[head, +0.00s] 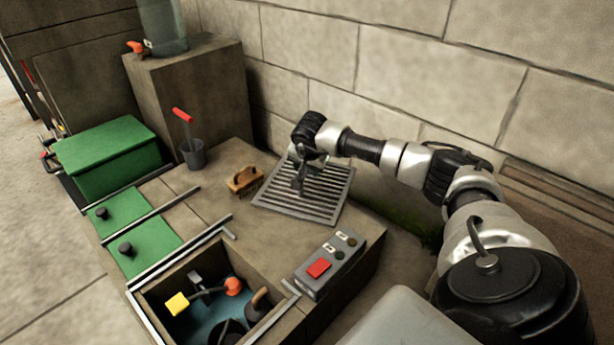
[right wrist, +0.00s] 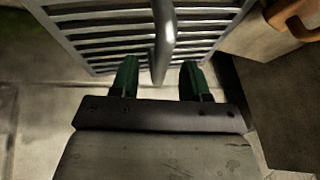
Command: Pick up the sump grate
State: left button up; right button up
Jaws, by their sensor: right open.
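The sump grate (head: 318,208) is a grey slatted metal panel lying flat on the top of the brown block, close to the stone wall. In the right wrist view its slats (right wrist: 100,42) fill the upper part, and a raised grey handle (right wrist: 164,30) stands out from them. My right gripper (head: 300,184) is above the grate, pointing down. Its two green fingers (right wrist: 158,80) are open and apart. The handle's near end shows between them; I cannot tell its exact depth. My left gripper is not in view.
A wooden brush (head: 244,181) lies left of the grate. A grey control box (head: 328,264) with a red button sits in front. An open pit (head: 208,308) holds a float and other parts. Green lids (head: 143,249) and a dark cup (head: 194,154) are at left.

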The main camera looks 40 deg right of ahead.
jog(key=shift+b+x, duration=0.55)
jog(key=shift+x, duration=0.65)
jog(key=shift+r, duration=0.1)
grip_shut()
